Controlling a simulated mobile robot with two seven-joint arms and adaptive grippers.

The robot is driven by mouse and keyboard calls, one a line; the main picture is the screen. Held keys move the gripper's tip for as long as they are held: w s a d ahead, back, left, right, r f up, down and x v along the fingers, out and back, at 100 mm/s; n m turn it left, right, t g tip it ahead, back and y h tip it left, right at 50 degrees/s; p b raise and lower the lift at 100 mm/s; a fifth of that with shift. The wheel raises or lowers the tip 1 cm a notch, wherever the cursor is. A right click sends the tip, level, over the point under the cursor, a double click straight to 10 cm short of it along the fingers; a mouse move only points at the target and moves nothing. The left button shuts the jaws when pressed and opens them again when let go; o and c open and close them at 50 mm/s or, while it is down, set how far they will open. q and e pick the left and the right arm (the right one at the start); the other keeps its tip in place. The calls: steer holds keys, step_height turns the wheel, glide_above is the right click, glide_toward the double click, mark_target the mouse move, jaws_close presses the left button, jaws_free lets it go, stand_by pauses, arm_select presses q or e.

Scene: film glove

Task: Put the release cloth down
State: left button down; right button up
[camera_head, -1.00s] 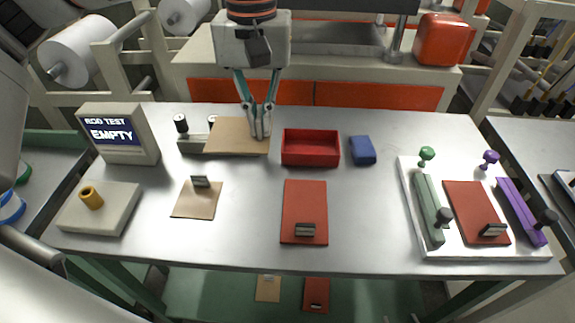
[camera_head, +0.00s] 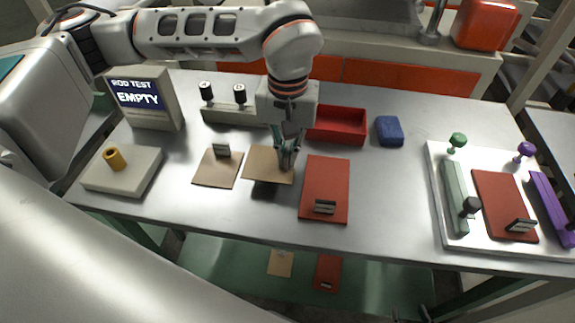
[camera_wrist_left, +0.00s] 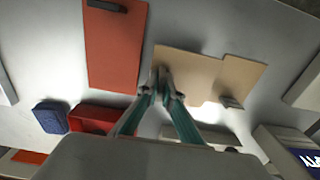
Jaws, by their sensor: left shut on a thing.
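The release cloth, a tan sheet (camera_head: 262,163), is in my left gripper (camera_head: 287,165), which is shut on its right edge. A dark shadow under its front edge suggests it is slightly above the table. In the left wrist view, the gripper (camera_wrist_left: 163,90) pinches the cloth (camera_wrist_left: 187,68) near its edge. The cloth is between a tan sheet with a grey clip (camera_head: 213,172) on the left and a red board with a clip (camera_head: 326,182) on the right. My right gripper is not in view.
Behind are a block with two black-topped knobs (camera_head: 233,114), a red tray (camera_head: 340,126) and a blue block (camera_head: 389,131). A monitor reading EMPTY (camera_head: 145,98) and a base with a yellow ring (camera_head: 138,175) stand left. A white board (camera_head: 435,200) is at right. Bare table lies left of it.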

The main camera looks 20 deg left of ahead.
arm_select(q)
steer(key=shift+f, duration=1.85)
steer(key=shift+f, duration=0.15)
steer(key=c, duration=2.2)
jaws_free()
steer(key=shift+c, duration=0.2)
step_height(320, 180, up, 12)
steer(key=shift+r, duration=0.2)
steer(key=shift+f, duration=0.1)
